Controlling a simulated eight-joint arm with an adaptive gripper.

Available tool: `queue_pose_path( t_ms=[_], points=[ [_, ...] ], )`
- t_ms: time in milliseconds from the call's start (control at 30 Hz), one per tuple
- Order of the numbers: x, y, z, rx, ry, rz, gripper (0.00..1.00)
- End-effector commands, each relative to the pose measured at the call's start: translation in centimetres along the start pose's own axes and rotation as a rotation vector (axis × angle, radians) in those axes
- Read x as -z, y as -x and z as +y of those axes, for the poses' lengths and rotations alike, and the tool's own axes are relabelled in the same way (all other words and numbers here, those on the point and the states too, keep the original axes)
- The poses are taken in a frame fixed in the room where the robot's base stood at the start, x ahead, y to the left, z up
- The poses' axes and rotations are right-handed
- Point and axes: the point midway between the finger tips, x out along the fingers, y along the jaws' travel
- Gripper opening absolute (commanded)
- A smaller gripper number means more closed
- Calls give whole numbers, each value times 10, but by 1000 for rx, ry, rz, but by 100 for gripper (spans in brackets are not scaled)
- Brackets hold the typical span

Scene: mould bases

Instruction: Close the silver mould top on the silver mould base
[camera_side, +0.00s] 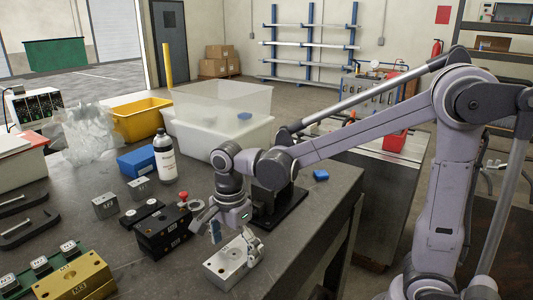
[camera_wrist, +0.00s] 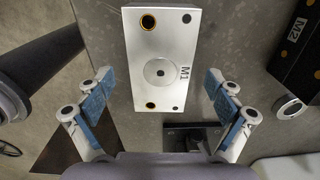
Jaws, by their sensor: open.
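A silver mould block (camera_side: 226,266) lies on the dark table near its front edge in the side view. In the wrist view the block (camera_wrist: 160,35) shows a flat face with a central ring, corner holes and the mark M1. I cannot tell from these views whether it is the top alone or a top and base together. My gripper (camera_side: 236,240) is over the block, pointing down. In the wrist view my gripper (camera_wrist: 158,78) is open and empty, its blue-padded fingers apart on either side of the block's near end. Contact is not visible.
A black M2 mould (camera_side: 163,232) stands close left of the silver block; a brass M3 mould (camera_side: 75,280) is at lower left. Small metal blocks (camera_side: 105,206), a bottle (camera_side: 165,156) and a white bin (camera_side: 222,135) are farther back. A black stand (camera_side: 278,208) is behind my gripper.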

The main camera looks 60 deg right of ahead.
Motion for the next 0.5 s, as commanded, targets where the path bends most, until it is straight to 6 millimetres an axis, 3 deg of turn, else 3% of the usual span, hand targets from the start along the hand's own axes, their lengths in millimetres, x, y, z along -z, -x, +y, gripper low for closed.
queue_pose_path(
  t_ms=[200,500],
  points=[
    [0,-20,-1,0,0,0,92],
    [0,-26,0,0,0,0,92]
  ],
)
